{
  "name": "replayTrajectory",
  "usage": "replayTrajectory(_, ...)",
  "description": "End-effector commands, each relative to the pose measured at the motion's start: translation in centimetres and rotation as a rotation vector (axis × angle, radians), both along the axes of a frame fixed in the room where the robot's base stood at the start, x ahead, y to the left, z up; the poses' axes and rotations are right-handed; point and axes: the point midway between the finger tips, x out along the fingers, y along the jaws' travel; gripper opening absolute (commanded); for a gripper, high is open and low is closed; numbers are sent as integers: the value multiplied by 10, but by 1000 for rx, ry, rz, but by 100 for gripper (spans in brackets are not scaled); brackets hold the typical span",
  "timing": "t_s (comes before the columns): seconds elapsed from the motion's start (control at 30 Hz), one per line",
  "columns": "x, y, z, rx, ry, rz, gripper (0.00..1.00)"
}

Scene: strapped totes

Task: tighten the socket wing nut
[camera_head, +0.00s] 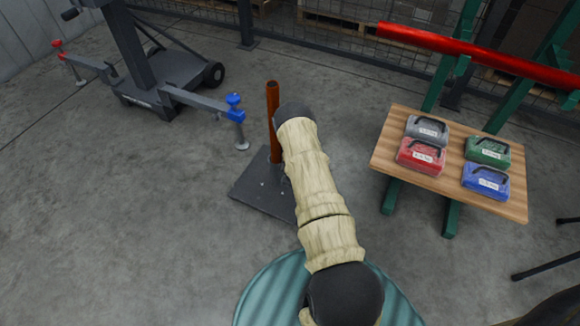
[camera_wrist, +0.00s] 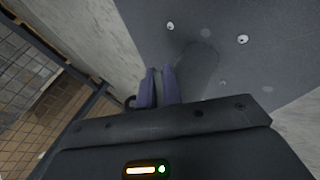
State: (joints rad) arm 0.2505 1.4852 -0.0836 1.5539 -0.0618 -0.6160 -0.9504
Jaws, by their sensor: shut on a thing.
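A rusty orange post (camera_head: 273,115) stands upright from a dark grey base plate (camera_head: 255,190) on the floor. My arm covers the right side of the post's foot, and neither the socket wing nut nor my gripper shows in the head view. In the wrist view my gripper (camera_wrist: 159,72) has its two purple fingers close together, shut on the wing nut, which the fingers mostly hide. A small dark curved piece (camera_wrist: 130,101) shows just left of the fingers. The grey plate with bolt heads (camera_wrist: 243,39) lies beyond them.
A wheeled stand with a blue clamp knob (camera_head: 235,102) and a red one (camera_head: 57,44) is at the upper left. A wooden table (camera_head: 450,185) with several coloured cases is at the right, below a red bar (camera_head: 480,53). Floor left of the plate is clear.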

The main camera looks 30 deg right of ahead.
Motion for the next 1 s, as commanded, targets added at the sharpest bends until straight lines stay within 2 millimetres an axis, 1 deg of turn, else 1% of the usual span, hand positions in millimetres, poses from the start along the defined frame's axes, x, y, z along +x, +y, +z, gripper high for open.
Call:
replayTrajectory(0.03, 7, 8, 4, 14, -8, 13, 0)
replayTrajectory(0.5, 8, 8, 3, 28, 1, 16, 0)
replayTrajectory(0.53, 8, 8, 3, 28, 1, 16, 11)
replayTrajectory(0.6, 8, 8, 3, 28, 0, 16, 25)
replayTrajectory(0.63, 8, 8, 3, 28, 0, 16, 29)
replayTrajectory(1.0, 3, 8, 3, 30, 10, 12, 29)
